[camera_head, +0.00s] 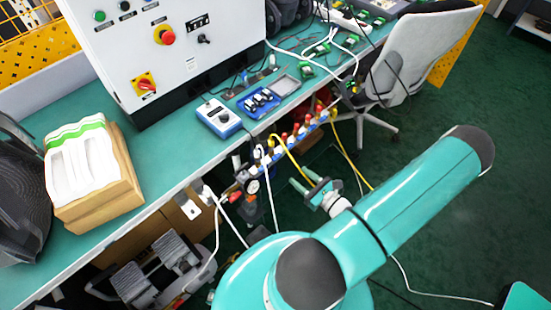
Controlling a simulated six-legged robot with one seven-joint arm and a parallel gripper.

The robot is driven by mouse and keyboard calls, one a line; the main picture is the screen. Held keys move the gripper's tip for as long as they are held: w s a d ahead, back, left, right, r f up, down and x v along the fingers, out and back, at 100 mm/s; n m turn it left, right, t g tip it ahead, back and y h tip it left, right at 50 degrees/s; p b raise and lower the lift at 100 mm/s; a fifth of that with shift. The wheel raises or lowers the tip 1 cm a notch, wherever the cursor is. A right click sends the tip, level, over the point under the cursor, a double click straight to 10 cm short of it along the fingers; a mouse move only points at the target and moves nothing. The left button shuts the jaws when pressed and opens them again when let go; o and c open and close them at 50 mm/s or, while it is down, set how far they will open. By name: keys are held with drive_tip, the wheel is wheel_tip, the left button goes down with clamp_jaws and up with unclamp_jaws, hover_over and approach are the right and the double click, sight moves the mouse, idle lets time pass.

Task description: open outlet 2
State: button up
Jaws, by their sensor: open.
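A manifold (289,143) with several red-topped valves and blue-and-white fittings runs along below the front edge of the bench. White and yellow tubes hang from it, and a round gauge (253,186) sits at its near left end. Outlet numbers are too small to read, so I cannot tell which valve is outlet 2. My gripper (318,191) is open, apart from the manifold in the picture, just below and right of its near half. A yellow tube passes close to the gripper. My arm hides part of the floor and the area under the bench.
The green bench (165,160) carries a control panel (170,50), a blue-and-white meter (218,118), a blue tray (259,102) and a wooden box of papers (95,175). An office chair (405,60) stands at right. The green floor at right is mostly clear.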

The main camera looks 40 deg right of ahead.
sight(278, 158)
drive_tip(key=w, duration=1.2)
drive_tip(key=shift+w, duration=0.25)
drive_tip(key=c, duration=0.7)
drive_tip(key=shift+m, duration=1.5)
drive_tip(key=shift+s, duration=0.1)
drive_tip(key=o, duration=0.7)
